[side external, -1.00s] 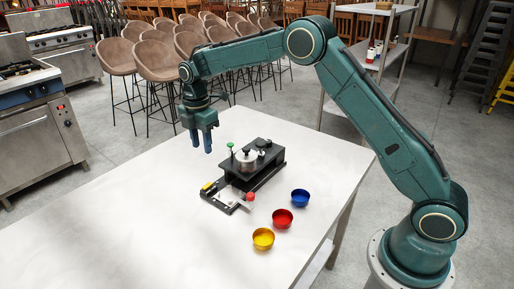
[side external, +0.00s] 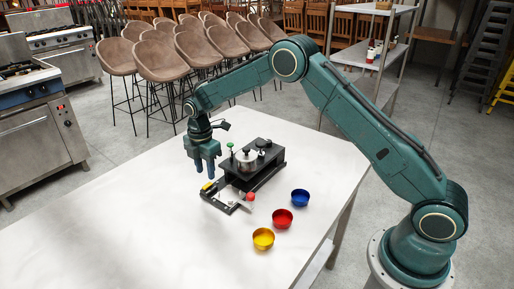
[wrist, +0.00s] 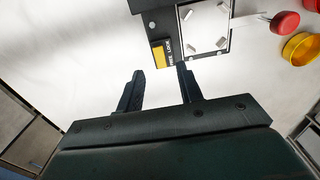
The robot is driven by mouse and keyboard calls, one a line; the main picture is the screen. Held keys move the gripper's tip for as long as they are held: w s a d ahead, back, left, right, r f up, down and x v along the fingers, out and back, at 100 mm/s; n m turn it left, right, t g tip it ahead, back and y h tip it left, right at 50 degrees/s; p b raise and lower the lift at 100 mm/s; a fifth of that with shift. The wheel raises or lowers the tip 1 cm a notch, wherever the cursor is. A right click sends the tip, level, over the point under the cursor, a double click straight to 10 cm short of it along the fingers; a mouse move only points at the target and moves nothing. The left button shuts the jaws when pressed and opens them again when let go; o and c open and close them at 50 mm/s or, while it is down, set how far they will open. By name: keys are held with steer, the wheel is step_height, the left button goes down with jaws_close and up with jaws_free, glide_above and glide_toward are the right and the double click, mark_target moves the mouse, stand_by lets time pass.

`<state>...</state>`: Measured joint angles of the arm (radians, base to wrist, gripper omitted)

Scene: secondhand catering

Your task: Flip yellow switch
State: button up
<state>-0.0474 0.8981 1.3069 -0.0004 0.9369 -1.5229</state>
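The yellow switch (wrist: 159,54) sits at the corner of a black device (wrist: 150,22), beside a small printed label. In the side view the yellow switch (side external: 208,186) is at the device's near left end. My gripper (wrist: 160,80) is open and empty, its two fingers apart, with the switch beyond the fingertips in the wrist view. In the side view my gripper (side external: 205,176) points down just above and behind the switch; whether it touches anything is unclear.
The black device (side external: 252,172) carries a silver pot-like part (side external: 246,162), a green knob (side external: 230,146) and a red knob (side external: 250,196). Blue (side external: 300,198), red (side external: 282,219) and yellow (side external: 263,239) bowls stand on its right. The white table's (side external: 110,220) left side is clear.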

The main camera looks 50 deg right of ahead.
mark_target(207, 185)
steer(key=shift+f, duration=2.2)
jaws_close()
